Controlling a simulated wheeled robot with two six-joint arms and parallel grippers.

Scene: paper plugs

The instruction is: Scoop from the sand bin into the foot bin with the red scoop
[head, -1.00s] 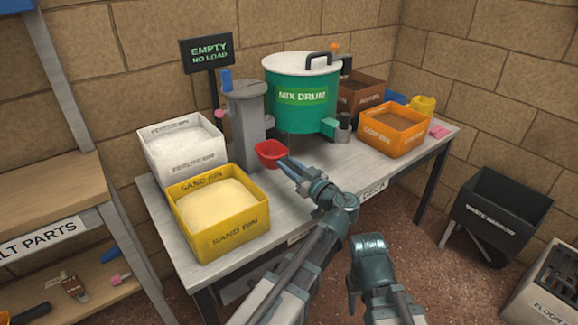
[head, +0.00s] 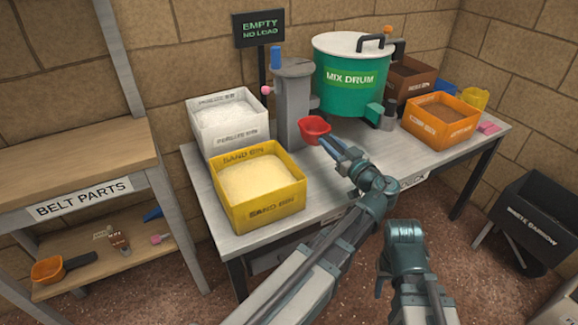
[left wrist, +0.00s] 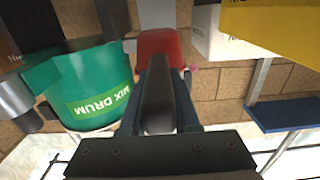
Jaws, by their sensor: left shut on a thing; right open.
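The yellow sand bin (head: 262,205), full of pale sand, stands at the table's front left corner. My left gripper (head: 338,150) is shut on the handle of the red scoop (head: 314,128), holding it right of the sand bin, before the grey post. In the left wrist view the red scoop (left wrist: 160,46) lies beyond the dark handle between the fingers. Whether it holds sand is not visible. My right gripper (head: 400,250) is low in front of the table, apart from everything; its fingers are mostly hidden. I cannot read a foot bin label on any bin.
A white perlite bin (head: 228,138) stands behind the sand bin. The green mix drum (head: 345,100) stands beyond the scoop. An orange bin (head: 440,137) and a brown bin (head: 408,92) are at the right. A shelf (head: 60,180) is left and a dark barrow (head: 540,215) right.

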